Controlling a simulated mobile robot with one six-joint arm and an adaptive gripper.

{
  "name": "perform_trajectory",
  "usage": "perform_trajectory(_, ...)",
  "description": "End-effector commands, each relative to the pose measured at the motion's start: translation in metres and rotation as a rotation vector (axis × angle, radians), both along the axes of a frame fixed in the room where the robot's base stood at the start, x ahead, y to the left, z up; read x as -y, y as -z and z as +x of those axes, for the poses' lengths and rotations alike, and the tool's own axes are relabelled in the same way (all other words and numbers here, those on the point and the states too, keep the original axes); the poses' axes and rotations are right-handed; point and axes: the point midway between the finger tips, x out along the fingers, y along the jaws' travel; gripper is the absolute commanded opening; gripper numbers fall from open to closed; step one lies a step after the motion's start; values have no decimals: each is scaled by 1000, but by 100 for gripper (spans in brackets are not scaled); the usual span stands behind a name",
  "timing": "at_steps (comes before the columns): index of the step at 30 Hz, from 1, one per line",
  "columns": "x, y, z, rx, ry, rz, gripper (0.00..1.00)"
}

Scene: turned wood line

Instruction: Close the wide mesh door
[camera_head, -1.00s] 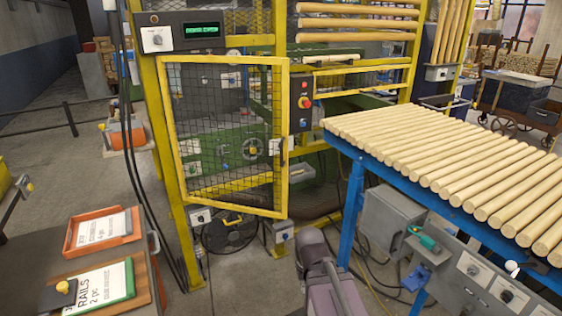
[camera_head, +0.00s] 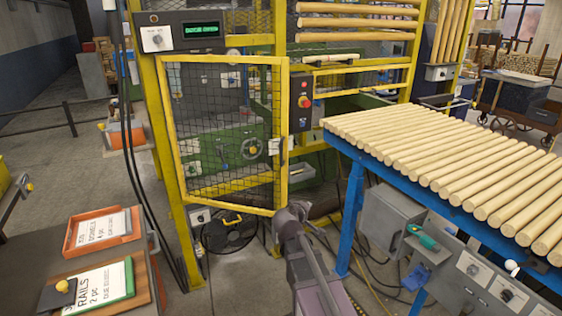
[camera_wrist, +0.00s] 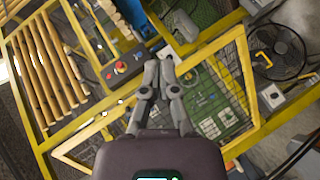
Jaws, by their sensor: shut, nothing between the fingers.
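The wide mesh door (camera_head: 222,130) has a yellow frame and dark wire mesh, and stands ajar in the yellow machine guard. Its free edge is on the right, swung out toward me, with a handle (camera_head: 283,150) on that edge. My gripper (camera_head: 298,207) is just right of the door's lower free corner; whether it touches the door is unclear. In the wrist view my gripper (camera_wrist: 166,57) has its fingers together with nothing held, in front of the guard opening. The display (camera_head: 202,31) above the door glows green and seems to read door open.
A blue table (camera_head: 350,215) with a row of wooden rods stands close on the right. A control box with a red button (camera_head: 303,102) is on the post beside the opening. Trays with cards (camera_head: 102,228) lie at lower left. A fan (camera_head: 229,235) stands under the door.

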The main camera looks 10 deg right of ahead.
Motion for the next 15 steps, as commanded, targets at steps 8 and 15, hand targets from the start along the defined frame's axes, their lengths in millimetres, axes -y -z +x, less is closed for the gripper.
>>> perform_trajectory(8,-50,-51,62,136,-288,-345,0)
perform_trajectory(15,-80,-66,81,170,-429,-502,0)
